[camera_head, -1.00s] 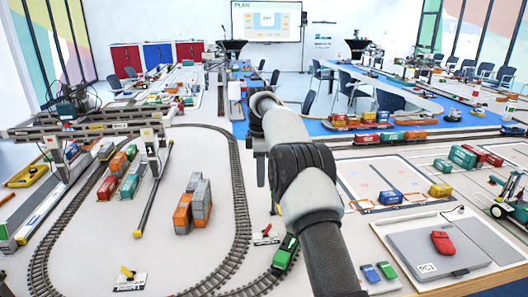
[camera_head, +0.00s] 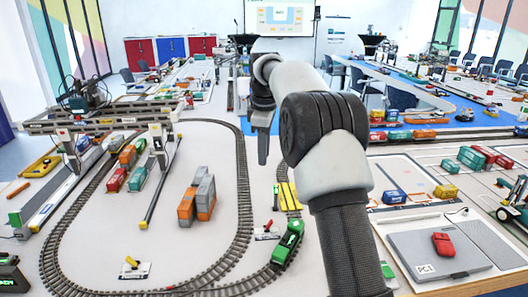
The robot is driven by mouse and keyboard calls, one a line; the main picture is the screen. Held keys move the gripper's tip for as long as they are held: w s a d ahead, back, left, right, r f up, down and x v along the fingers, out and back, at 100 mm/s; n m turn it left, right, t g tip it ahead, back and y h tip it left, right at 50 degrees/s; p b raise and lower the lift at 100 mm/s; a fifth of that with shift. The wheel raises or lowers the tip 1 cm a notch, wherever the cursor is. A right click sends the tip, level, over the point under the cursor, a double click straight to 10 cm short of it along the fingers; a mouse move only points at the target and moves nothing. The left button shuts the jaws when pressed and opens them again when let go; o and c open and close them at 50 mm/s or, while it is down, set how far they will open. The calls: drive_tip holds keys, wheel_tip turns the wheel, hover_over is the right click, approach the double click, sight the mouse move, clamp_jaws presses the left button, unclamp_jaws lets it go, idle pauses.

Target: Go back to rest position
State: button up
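My arm rises from the bottom of the head view and bends over at the top. My gripper (camera_head: 263,150) hangs at its far end, pointing down above the table, right of the oval track. It is seen edge-on from behind, so its finger opening cannot be told. No object is visible in it. My arm hides part of the table behind it.
A gantry crane (camera_head: 98,122) stands over the oval track (camera_head: 243,190) at the left. Orange and grey containers (camera_head: 197,198) stand inside the loop. A green locomotive (camera_head: 288,242) is close left of my arm.

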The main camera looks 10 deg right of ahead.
drive_tip(key=s+r+m+t+p, duration=0.2)
drive_tip(key=s+r+m+p, duration=0.3)
drive_tip(key=s+r, duration=1.1)
drive_tip(key=s+f+m+t+p, duration=0.1)
drive_tip(key=s+m, duration=0.3)
drive_tip(key=s, duration=0.8)
drive_tip(key=s+f+m+t+p, duration=0.1)
drive_tip(key=s+f+m, duration=0.3)
drive_tip(key=s, duration=0.8)
drive_tip(key=shift+d+m+p, duration=0.35)
drive_tip(key=shift+m+p, duration=0.15)
drive_tip(key=shift+p, duration=0.1)
drive_tip(key=shift+s, duration=0.1)
